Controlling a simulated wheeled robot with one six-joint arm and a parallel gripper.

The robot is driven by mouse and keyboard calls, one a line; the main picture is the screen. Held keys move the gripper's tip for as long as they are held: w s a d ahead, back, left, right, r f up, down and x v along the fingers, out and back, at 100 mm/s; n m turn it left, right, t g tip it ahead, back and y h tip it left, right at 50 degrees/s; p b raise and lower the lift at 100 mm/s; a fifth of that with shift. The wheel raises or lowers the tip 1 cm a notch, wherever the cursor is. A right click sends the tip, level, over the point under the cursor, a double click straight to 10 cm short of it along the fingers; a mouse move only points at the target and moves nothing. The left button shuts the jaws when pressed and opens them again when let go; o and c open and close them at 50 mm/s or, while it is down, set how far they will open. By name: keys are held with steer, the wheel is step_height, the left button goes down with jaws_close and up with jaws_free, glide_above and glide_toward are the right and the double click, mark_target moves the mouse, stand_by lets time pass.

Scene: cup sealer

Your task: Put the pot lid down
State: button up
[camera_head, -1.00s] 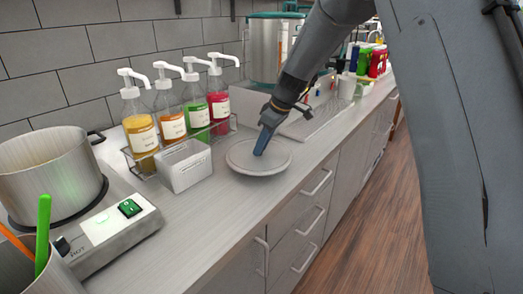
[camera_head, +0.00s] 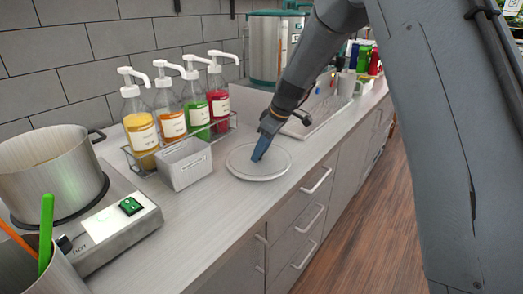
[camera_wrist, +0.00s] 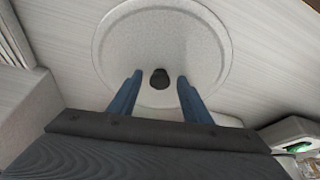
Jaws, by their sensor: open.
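The pot lid (camera_head: 278,165) is a round light grey disc lying flat on the counter, right of the small white box. In the wrist view the lid (camera_wrist: 205,45) fills the upper middle, with its dark knob (camera_wrist: 159,78) near the centre. My gripper (camera_head: 257,158) is right over the lid. In the wrist view my gripper (camera_wrist: 159,80) is open, with one blue finger on each side of the knob and a gap on both sides. The pot (camera_head: 50,175) stands on the hot plate at the left, without a lid on it.
The hot plate (camera_head: 100,225) has a green switch. A small white box (camera_head: 186,165) and a rack of several pump bottles (camera_head: 195,115) stand left of the lid. A sink (camera_head: 315,117) lies behind. The counter (camera_head: 195,225) in front is clear.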

steer(key=b+v, duration=0.4)
steer(key=v, duration=0.8)
steer(key=s+d+f+m+h, duration=0.1)
steer(key=s+d+f+m, duration=0.3)
steer(key=s, duration=0.6)
steer(key=s+d+f+m+h, duration=0.1)
steer(key=s+d+f+m, duration=0.3)
steer(key=s, duration=0.6)
steer(key=s+d+f+m+g+h, duration=0.1)
steer(key=s+d+f+m+h, duration=0.1)
steer(key=s+d+f+m, duration=0.2)
steer(key=s+d+f, duration=0.3)
steer(key=s+f, duration=0.1)
steer(key=s, duration=0.2)
steer(key=shift+s+m, duration=0.25)
steer(key=shift+m, duration=0.05)
steer(key=shift+f, duration=0.15)
